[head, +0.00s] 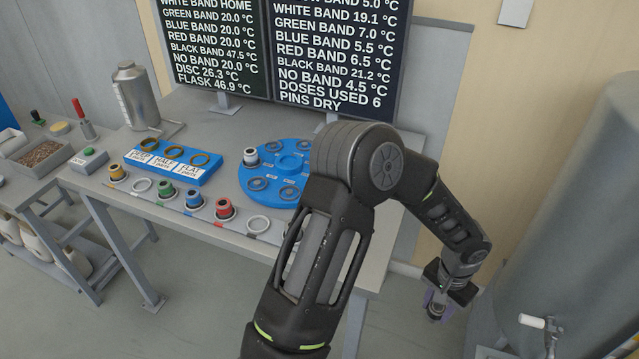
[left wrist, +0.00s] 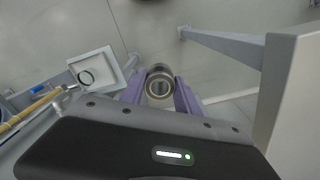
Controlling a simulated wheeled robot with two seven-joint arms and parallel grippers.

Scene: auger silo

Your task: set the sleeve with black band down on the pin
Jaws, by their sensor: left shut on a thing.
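My left gripper (head: 437,312) hangs at the right, past the table's right end. In the left wrist view its purple fingers (left wrist: 159,98) are shut on a grey round sleeve (left wrist: 159,84), seen end-on with a dark ring around its opening. The band's colour is hard to tell. On the table, a row of sleeves with yellow, green, blue and red bands stands along the front edge. Which place is the pin is not clear. My right gripper is not in view.
A blue round plate (head: 288,145) bears a white-banded sleeve (head: 250,157) and several rings; my arm covers its right part. A blue tray (head: 205,178) with several brass rings, a metal flask (head: 133,95) and two screens stand behind. A large grey tank (head: 590,190) is at right.

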